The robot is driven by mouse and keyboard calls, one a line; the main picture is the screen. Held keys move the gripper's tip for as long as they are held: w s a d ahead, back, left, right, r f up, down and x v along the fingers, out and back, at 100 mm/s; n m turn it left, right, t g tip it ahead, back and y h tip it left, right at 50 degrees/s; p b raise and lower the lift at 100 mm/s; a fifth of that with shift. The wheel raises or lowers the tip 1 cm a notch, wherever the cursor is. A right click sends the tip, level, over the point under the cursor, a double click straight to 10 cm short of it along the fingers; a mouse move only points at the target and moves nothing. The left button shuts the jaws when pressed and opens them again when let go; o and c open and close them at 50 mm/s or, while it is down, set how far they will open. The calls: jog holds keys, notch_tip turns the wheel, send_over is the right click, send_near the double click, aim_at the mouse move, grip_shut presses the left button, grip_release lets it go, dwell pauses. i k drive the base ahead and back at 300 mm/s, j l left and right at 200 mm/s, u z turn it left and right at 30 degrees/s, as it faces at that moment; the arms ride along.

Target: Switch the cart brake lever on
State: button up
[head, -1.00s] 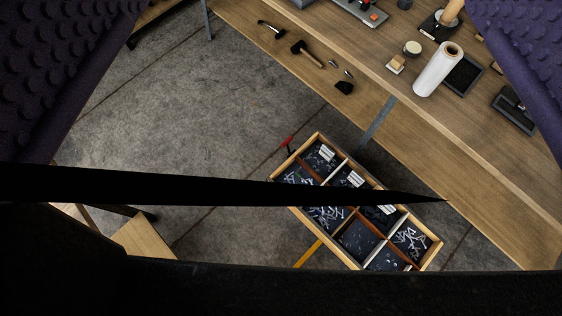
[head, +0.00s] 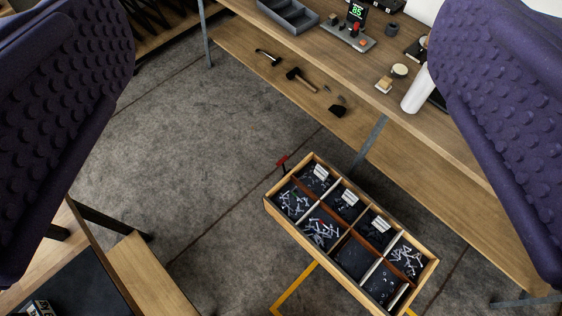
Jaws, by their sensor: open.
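A small lever with a red end (head: 281,161) stands by the upper left corner of a wooden cart (head: 430,262) in the head view. Its lower part is mostly hidden behind the cart. I cannot tell from its pose whether it is on or off. The cart has a divided top of several compartments holding screws and small parts. My gripper (head: 285,145) is open and empty. Its two purple studded pads stand far apart at the left and right edges of the view. The lever and cart show in the gap between them, beyond the pads, and nothing touches the lever.
A long wooden bench (head: 420,135) runs diagonally behind the cart, with a hammer (head: 302,80), a white roll (head: 417,92) and a grey tray (head: 288,14). Another wooden table (head: 158,280) is at lower left. Open concrete floor (head: 200,125) lies left of the lever.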

aim_at(282, 160)
jog(key=i+j+z, duration=0.15)
jog(key=i+z, duration=0.3)
jog(key=i+j+z, duration=0.25)
jog(key=z, duration=0.2)
jog(key=i+j+z, duration=0.25)
jog(key=j+z, duration=0.7)
jog(key=j, duration=0.15)
jog(key=j+z, duration=0.5)
jog(key=j, duration=0.15)
jog(key=k+j+z, duration=0.25)
jog(key=j+z, duration=0.25)
jog(key=j, duration=0.1)
